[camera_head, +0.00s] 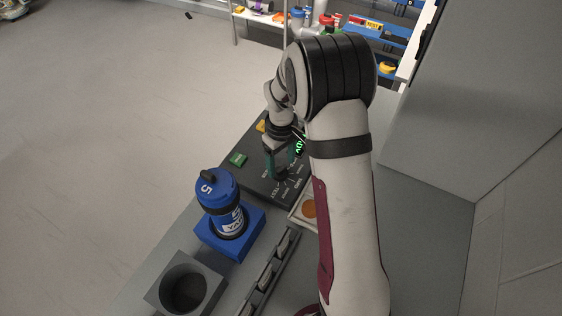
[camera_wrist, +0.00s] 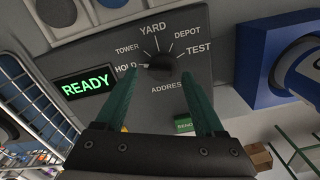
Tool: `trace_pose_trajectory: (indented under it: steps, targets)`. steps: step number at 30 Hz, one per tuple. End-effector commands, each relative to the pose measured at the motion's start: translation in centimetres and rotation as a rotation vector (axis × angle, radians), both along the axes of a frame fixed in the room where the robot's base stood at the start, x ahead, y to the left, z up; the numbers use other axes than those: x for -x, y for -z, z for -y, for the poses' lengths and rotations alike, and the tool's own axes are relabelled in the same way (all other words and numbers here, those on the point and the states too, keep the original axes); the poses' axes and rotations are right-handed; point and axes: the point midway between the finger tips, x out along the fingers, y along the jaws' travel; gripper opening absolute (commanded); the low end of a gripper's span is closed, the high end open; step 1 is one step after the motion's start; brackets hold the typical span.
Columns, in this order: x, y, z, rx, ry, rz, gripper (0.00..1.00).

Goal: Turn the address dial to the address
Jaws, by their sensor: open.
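The address dial (camera_wrist: 160,66) is a dark round knob on a grey panel, in the wrist view. Labels HOLD, TOWER, YARD, DEPOT and TEST fan around it, with ADDRESS below. Which label its pointer marks is not clear. My gripper (camera_wrist: 159,74) is open, its green fingertips on either side of the knob; contact cannot be told. In the head view my gripper (camera_head: 282,174) is low over the panel (camera_head: 262,186) and hides the dial. A blue carrier (camera_head: 222,203) marked 5 stands upright in a blue holder; its side label is only partly legible, seemingly starting "YA".
A green SEND button (camera_wrist: 184,125) and a display reading READY (camera_wrist: 85,84) are on the panel. A cluttered shelf (camera_head: 270,20) is at the back. Open floor lies left.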

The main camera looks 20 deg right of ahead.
Motion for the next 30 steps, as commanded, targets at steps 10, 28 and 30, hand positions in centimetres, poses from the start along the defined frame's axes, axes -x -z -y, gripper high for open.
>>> trace_pose_trajectory:
  steps: [10, 28, 30]
  targets:
    - [0.02, 1.12, -0.01, 0.000, 0.000, 0.001, 0.71]
    - [0.01, 1.06, -0.02, 0.000, 0.001, 0.001, 0.00]
    - [0.02, 1.05, -0.01, 0.000, 0.005, 0.001, 0.00]
